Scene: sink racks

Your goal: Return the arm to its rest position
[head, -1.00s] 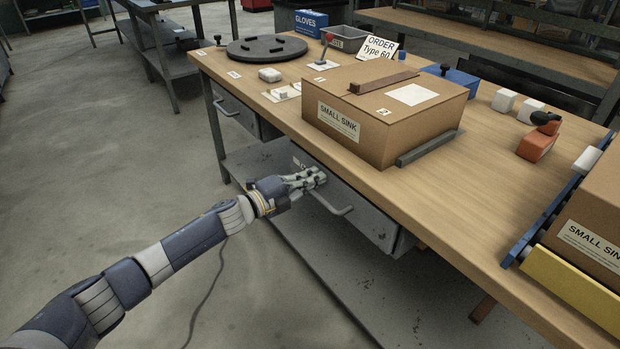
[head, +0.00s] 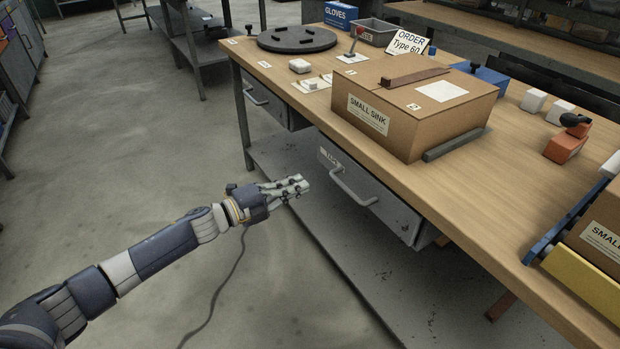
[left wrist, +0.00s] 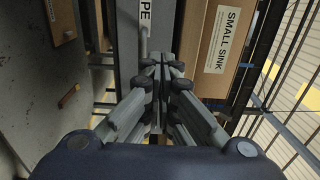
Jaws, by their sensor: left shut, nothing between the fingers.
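My left arm (head: 165,245) comes in from the lower left in the head view. Its gripper (head: 303,184) is shut and empty, in front of the workbench and to the left of the grey drawer (head: 385,208), apart from its handle (head: 352,187). In the left wrist view the closed fingers (left wrist: 160,62) point up the picture, with the drawer's handle beyond them. My right gripper is not in view.
The wooden workbench (head: 462,215) bears a closed small sink carton (head: 400,115), a dark turntable (head: 297,39) and an orange tool (head: 565,148). A lower metal shelf (head: 330,240) runs under the bench. The concrete floor (head: 120,150) on the left is clear.

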